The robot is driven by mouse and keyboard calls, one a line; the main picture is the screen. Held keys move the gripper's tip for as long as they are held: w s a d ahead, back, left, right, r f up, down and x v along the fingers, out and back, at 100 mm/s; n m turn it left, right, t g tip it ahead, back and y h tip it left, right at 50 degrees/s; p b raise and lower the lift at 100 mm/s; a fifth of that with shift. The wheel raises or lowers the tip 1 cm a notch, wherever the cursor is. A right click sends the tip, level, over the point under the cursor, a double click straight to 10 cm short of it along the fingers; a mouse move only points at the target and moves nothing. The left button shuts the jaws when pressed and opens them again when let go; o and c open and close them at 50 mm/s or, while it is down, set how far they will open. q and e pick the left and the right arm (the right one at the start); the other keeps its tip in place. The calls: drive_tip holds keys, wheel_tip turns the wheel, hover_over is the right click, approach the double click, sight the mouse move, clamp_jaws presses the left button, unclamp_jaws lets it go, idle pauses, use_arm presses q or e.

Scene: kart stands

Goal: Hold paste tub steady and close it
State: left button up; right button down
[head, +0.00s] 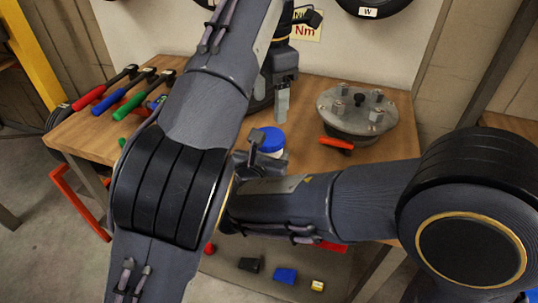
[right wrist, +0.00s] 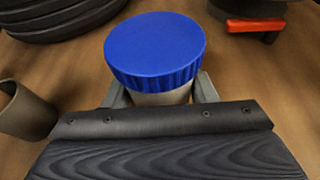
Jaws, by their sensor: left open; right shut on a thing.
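The paste tub (head: 284,155) stands on the wooden bench with its blue lid (head: 268,140) on top. In the right wrist view the lid (right wrist: 155,45) covers the mouth of the pale tub body (right wrist: 162,98); I cannot tell how tightly it sits. My right gripper (right wrist: 162,92) is shut around the tub body, one finger on each side below the lid.
A round metal fixture (head: 352,112) with a red handle (head: 336,145) stands right of the tub. A grey cup-like thing (right wrist: 28,112) stands left in the wrist view. Small coloured blocks (head: 286,276) lie below.

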sight(269, 136)
use_arm(q)
drive_tip(key=shift+f, duration=4)
drive_tip(key=c, duration=0.8)
drive_tip(key=m, duration=0.3)
drive_tip(key=o, duration=1.1)
drive_tip(key=shift+c, duration=0.2)
drive_tip(key=shift+s, duration=0.1)
